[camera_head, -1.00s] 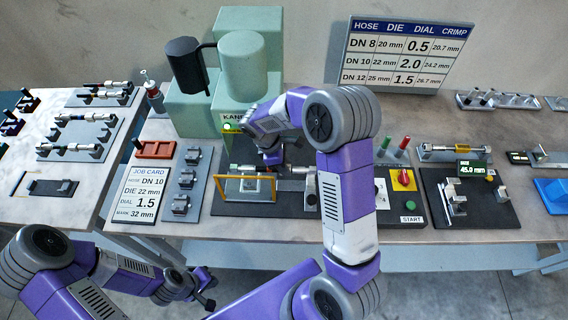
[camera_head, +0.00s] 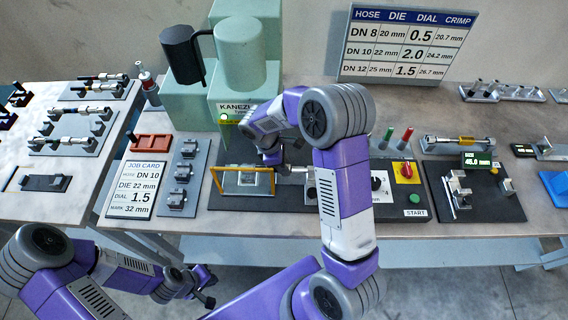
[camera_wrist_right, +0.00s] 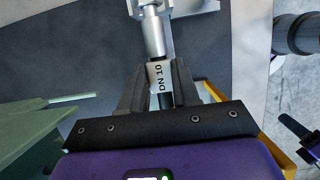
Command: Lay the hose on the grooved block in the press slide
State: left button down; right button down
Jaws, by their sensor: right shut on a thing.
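My right gripper (camera_head: 270,157) is low in front of the green press (camera_head: 240,85), behind the yellow-framed guard (camera_head: 243,194). In the right wrist view its fingers (camera_wrist_right: 160,88) are shut on the hose, at a white DN 10 label (camera_wrist_right: 161,76). The hose's silver end fitting (camera_wrist_right: 153,35) runs away from the fingers toward a grey bracket-like block (camera_wrist_right: 185,5); I cannot tell whether they touch. In the head view the gripper and arm hide most of the hose and the press slide. My left gripper (camera_head: 206,289) is empty, fingers apart, below the table's front edge.
The job card (camera_head: 137,189) reads DN 10, die 22 mm. Grey dies (camera_head: 183,173) stand beside it, with an orange tray (camera_head: 152,142) behind. The control panel (camera_head: 400,190) and a gauge stand (camera_head: 470,195) are to the right. Hoses lie on racks (camera_head: 66,132) at left.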

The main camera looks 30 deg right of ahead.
jog(key=shift+f+b, duration=0.4)
jog(key=shift+f, duration=0.15)
dwell(0.7)
jog(key=c, duration=0.7)
grip_release()
jog(key=shift+c, duration=0.2)
jog(key=v, duration=0.7)
jog(key=shift+a+r+p, duration=0.15)
jog(key=shift+r+p, duration=0.15)
